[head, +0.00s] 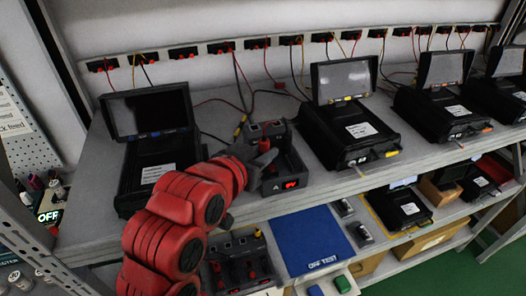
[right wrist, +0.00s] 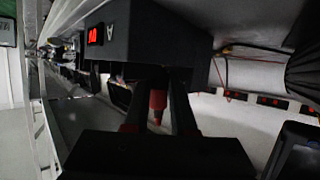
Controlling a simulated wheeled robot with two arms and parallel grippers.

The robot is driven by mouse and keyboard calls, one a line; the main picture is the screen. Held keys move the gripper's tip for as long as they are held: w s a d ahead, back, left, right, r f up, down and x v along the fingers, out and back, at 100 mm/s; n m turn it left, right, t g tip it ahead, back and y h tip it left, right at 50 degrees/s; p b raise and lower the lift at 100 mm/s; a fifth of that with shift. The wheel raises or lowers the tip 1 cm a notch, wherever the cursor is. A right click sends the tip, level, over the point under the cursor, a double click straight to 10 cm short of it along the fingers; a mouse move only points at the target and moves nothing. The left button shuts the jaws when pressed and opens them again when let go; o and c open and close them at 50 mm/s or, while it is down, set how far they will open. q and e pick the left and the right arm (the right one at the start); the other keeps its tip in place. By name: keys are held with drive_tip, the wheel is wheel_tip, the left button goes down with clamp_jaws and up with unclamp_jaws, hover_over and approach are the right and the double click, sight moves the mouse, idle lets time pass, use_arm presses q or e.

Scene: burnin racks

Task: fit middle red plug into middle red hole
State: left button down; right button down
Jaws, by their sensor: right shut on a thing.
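My right gripper (head: 265,160) is at the left side of a dark test unit (head: 290,166) with a red display and a letter A, on the upper shelf. In the right wrist view, its two dark fingers (right wrist: 160,95) reach to the unit (right wrist: 145,35) and are closed around a red plug (right wrist: 158,104). The plug's far end and any hole it faces are hidden by the fingers and the unit. My left gripper is out of view.
Black devices with screens stand left (head: 152,150) and right (head: 345,115) of the unit. Red and yellow cables hang from wall sockets (head: 220,47) behind. A lower shelf holds another dark unit (head: 245,270) and a blue mat (head: 310,243).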

sight(262, 140)
drive_tip(key=shift+s+a+f+b, duration=0.15)
drive_tip(key=shift+f+b, duration=0.4)
drive_tip(key=shift+f, duration=0.4)
drive_tip(key=c, duration=0.8)
unclamp_jaws()
drive_tip(key=shift+f, duration=0.15)
drive_tip(key=shift+c, duration=0.2)
drive_tip(key=shift+w+r+p, duration=0.2)
drive_tip(key=shift+r+p, duration=0.4)
drive_tip(key=shift+r, duration=0.5)
wheel_tip(262, 140, up, 3)
drive_tip(key=shift+s+r+p, duration=0.1)
drive_tip(key=shift+r+p, duration=0.05)
drive_tip(key=shift+p, duration=0.55)
drive_tip(key=shift+w+r, duration=0.25)
drive_tip(key=shift+r, duration=0.3)
drive_tip(key=shift+p, duration=0.3)
